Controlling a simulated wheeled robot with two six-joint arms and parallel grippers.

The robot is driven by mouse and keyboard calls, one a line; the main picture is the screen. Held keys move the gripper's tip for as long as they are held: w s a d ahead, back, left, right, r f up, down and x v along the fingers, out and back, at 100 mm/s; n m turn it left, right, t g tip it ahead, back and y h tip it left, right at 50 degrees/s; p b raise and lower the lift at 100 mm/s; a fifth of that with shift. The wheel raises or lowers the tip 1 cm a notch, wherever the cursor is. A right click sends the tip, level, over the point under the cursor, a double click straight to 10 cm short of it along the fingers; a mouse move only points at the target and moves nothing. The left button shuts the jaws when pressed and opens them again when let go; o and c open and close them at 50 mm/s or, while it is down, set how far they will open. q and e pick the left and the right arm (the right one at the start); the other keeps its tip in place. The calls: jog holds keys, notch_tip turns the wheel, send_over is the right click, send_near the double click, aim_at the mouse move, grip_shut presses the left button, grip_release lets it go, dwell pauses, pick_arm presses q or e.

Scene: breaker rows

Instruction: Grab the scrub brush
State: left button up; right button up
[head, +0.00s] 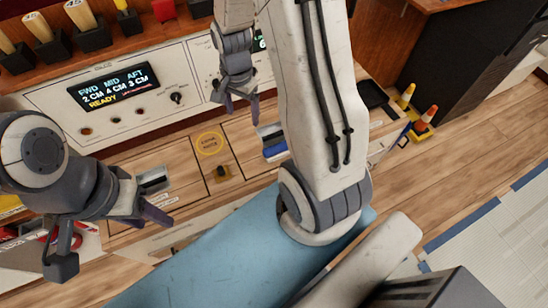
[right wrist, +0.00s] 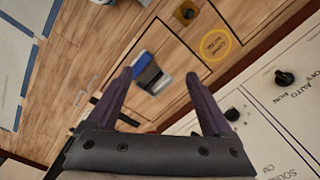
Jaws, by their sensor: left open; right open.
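A small blue and grey block-shaped thing (head: 273,148), which looks like the scrub brush, lies on the wooden counter top right of the round yellow label. In the right wrist view the same blue and grey brush (right wrist: 147,72) shows beyond and between my open fingers, nearer the left one. My right gripper (head: 238,106) is open and empty, pointing down in front of the panel, to the left of the brush and apart from it; it also shows in the right wrist view (right wrist: 160,77). My left gripper (head: 108,236) is open and empty at the lower left, far from the brush.
A control panel with a lit display (head: 117,86) and knobs stands behind the counter. A yellow round label (head: 209,144) and a small dark and yellow knob (head: 222,173) are left of the brush. A silver block (head: 153,179) is near my left gripper. Yellow and orange cones (head: 425,119) stand right.

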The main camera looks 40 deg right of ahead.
jog(key=d+f+m+b, duration=0.2)
jog(key=d+f, duration=0.1)
jog(key=f, duration=0.2)
jog(key=s+d+f+m+b, duration=0.1)
jog(key=d+f+m+b, duration=0.1)
jog(key=d+f, duration=0.2)
jog(key=d+f+m+b, duration=0.3)
jog(key=f, duration=0.4)
jog(key=shift+s+d+f, duration=0.2)
jog(key=shift+d, duration=0.15)
jog(key=b, duration=0.1)
send_over(277, 147)
notch_tip(277, 147, down, 5)
jog(key=shift+r, duration=0.2)
notch_tip(277, 147, down, 6)
jog(key=b, duration=0.2)
jog(key=shift+r+b, duration=0.1)
jog(key=shift+b, duration=0.25)
pick_arm(q)
notch_tip(277, 147, down, 13)
jog(key=shift+f, duration=0.15)
pick_arm(e)
jog(key=shift+r, duration=0.1)
grip_shut()
